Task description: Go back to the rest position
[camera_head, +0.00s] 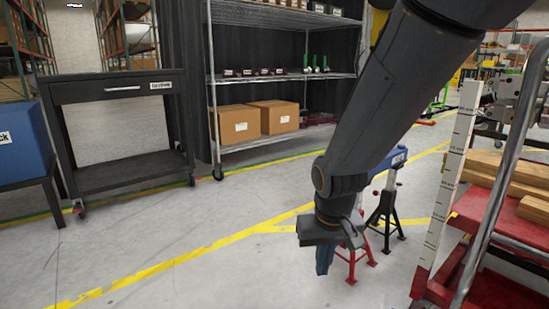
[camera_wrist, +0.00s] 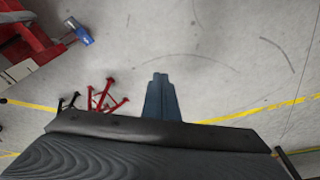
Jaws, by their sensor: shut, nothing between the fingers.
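My gripper (camera_head: 324,262) hangs at the end of my dark arm, pointing down over the open grey floor. In the wrist view its fingers (camera_wrist: 160,80) lie together, shut, with nothing between them. Behind it in the head view stand a red jack stand (camera_head: 352,262) and a black jack stand (camera_head: 387,215). The arm partly hides the red one. The red stand (camera_wrist: 105,97) also shows left of the fingers in the wrist view, apart from them.
A red cart (camera_head: 482,208) with wooden pieces and a metal rail stands close at the right. A wire shelf (camera_head: 285,80) with cardboard boxes (camera_head: 273,118), a black wheeled table (camera_head: 115,90) and a blue box (camera_head: 20,145) stand behind. The floor at left centre is clear.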

